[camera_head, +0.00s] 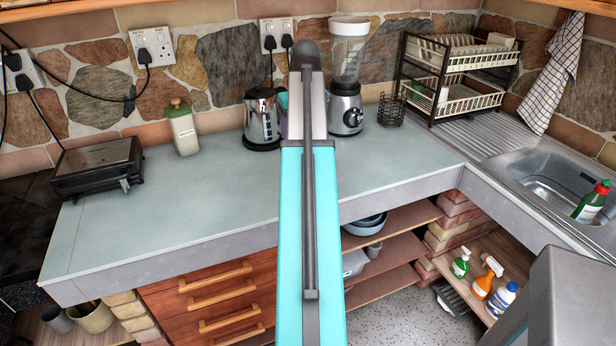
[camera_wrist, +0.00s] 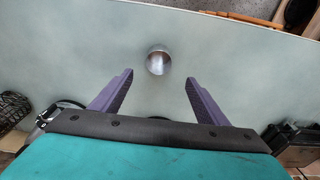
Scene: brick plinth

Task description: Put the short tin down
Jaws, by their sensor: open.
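In the wrist view the short tin (camera_wrist: 159,60) is a small round silvery metal thing. It appears to stand on the pale grey-green worktop (camera_wrist: 75,45). My gripper (camera_wrist: 159,76) is open, with its two purple fingers spread apart. The tin lies centred between the fingertips and slightly beyond them, with a clear gap on both sides and neither finger touching it.
Along the back of the worktop are a black grill (camera_head: 98,168), a canister (camera_head: 183,128), a kettle (camera_head: 263,120), a blender (camera_head: 346,105) and a wire holder (camera_head: 391,110). A dish rack (camera_head: 455,95) and sink (camera_head: 555,180) are at right. The worktop's front is clear both sides of my arm.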

